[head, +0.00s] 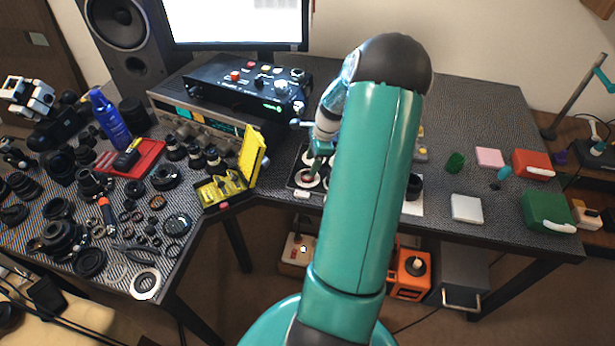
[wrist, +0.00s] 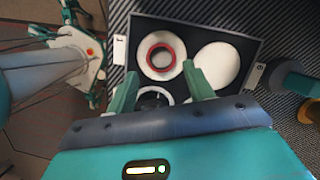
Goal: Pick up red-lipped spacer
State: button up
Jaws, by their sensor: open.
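The red-lipped spacer (wrist: 160,46) is a small ring with a red rim. In the wrist view it lies on a round white pad in the upper left of a dark tray (wrist: 198,28). In the head view the red ring (head: 309,181) shows in the tray left of my arm. My gripper (wrist: 160,70) is open and empty, its green fingers spread to either side just short of the spacer in the picture. In the head view the gripper (head: 318,160) hangs over the tray, partly hidden. Height above the spacer is hard to tell.
A bare white pad (wrist: 215,66) lies right of the spacer. Another pale ring (wrist: 152,98) shows between the fingers, partly hidden. An open yellow case (head: 222,187) stands left of the tray. Several lens parts cover the left table; a white box (head: 466,209) sits right.

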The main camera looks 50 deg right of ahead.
aim_at(307, 178)
jog(key=x, duration=0.5)
jog(key=shift+d+f, duration=0.1)
jog(key=shift+d, duration=0.1)
jog(key=c, duration=0.7)
